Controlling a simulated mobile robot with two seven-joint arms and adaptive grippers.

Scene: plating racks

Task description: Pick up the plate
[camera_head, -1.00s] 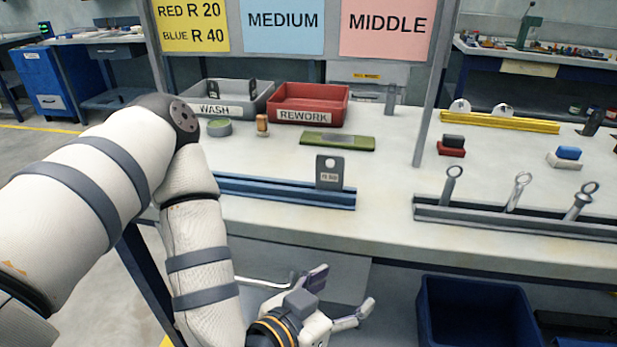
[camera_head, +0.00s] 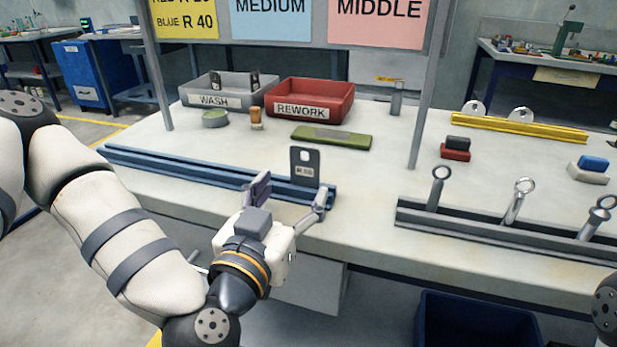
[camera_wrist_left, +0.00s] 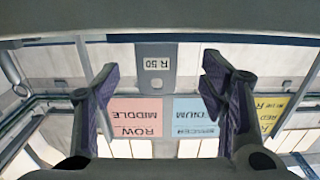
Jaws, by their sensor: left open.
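The plate (camera_head: 313,163) is dark grey with a hole near the top and a small white label. It stands upright in the blue rack (camera_head: 180,172), near the rack's right end. My left gripper (camera_head: 291,194) is open and empty in front of the plate, its fingers spread to either side. In the left wrist view the plate (camera_wrist_left: 156,83) shows ahead, in the gap between the fingers of the open left gripper (camera_wrist_left: 163,78). It appears apart from both fingers. My right gripper is not in view; a bit of my right arm shows at the right edge.
A grey WASH bin (camera_head: 190,94) and a red REWORK bin (camera_head: 335,102) stand behind. A green bar (camera_head: 331,138) lies between them and the plate. A grey rack (camera_head: 470,231) with ring-topped pieces stands to the right. A dark blue bin (camera_head: 480,325) is below the bench.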

